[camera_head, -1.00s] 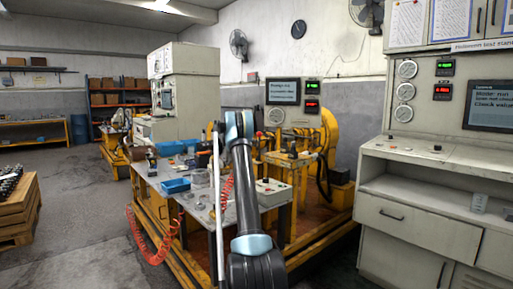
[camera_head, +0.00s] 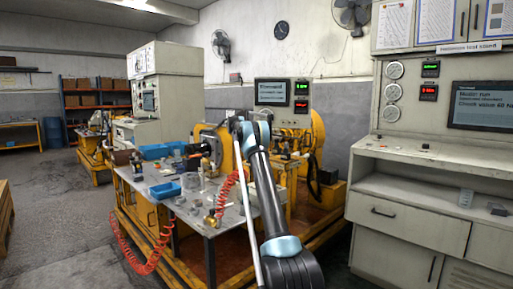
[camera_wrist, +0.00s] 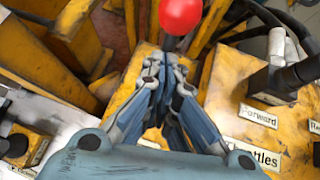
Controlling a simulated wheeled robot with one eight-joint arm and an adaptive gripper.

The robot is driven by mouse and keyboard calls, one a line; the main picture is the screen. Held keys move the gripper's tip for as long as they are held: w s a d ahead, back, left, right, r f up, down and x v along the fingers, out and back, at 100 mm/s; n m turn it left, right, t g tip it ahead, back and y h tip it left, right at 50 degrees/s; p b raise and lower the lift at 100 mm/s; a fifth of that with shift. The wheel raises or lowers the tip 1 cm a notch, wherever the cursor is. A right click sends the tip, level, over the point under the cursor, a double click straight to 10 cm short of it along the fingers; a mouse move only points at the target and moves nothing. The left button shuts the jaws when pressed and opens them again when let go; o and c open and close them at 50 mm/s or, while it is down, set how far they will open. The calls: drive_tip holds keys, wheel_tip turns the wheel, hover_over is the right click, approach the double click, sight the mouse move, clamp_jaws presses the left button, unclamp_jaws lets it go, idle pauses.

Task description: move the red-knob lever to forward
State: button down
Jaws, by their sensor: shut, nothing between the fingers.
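The red knob (camera_wrist: 180,14) shows at the top of the wrist view, just beyond my fingertips. My gripper (camera_wrist: 165,62) is shut and empty, with its tips over a yellow block. I see a small gap between the tips and the knob in the picture, but cannot tell if they touch. A "Forward" label (camera_wrist: 258,116) lies on the yellow panel to the right. In the head view, my arm reaches over the yellow test stand (camera_head: 318,128), and my gripper and the lever are hidden behind it.
A black-handled part (camera_wrist: 292,75) stands right of my gripper, near a "Throttles" label (camera_wrist: 252,152). The grey workbench (camera_head: 150,187) holds blue bins and a red coiled hose (camera_head: 150,262). A pale control cabinet (camera_head: 410,215) stands at the right.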

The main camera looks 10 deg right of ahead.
drive_tip(key=shift+d, duration=0.3)
drive_tip(key=shift+a, duration=0.1)
drive_tip(key=v, duration=1.4)
drive_tip(key=s+d+r+m+g+y, duration=0.15)
drive_tip(key=s+m, duration=0.25)
drive_tip(key=s, duration=0.6)
drive_tip(key=s+d+r+m+g, duration=0.1)
drive_tip(key=s+r+m, duration=0.15)
drive_tip(key=s, duration=0.75)
drive_tip(key=s+f+m+y, duration=0.1)
drive_tip(key=s+f+m, duration=0.25)
drive_tip(key=s, duration=0.85)
drive_tip(key=s+f+m+y, duration=0.15)
drive_tip(key=s+m, duration=0.25)
drive_tip(key=s, duration=0.8)
drive_tip(key=s+a+f+m+g+y, duration=0.1)
drive_tip(key=s+f+m, duration=0.3)
drive_tip(key=s+f, duration=0.5)
drive_tip(key=s+a+f+m+g+y, duration=0.1)
drive_tip(key=s+f+m, duration=0.3)
drive_tip(key=s+f, duration=0.5)
drive_tip(key=s+a+f+m+g+y, duration=0.1)
drive_tip(key=s+a+f+m, duration=0.2)
drive_tip(key=s+f, duration=0.6)
drive_tip(key=s+m, duration=0.1)
drive_tip(key=s, duration=1.1)
drive_tip(key=shift+f, duration=0.25)
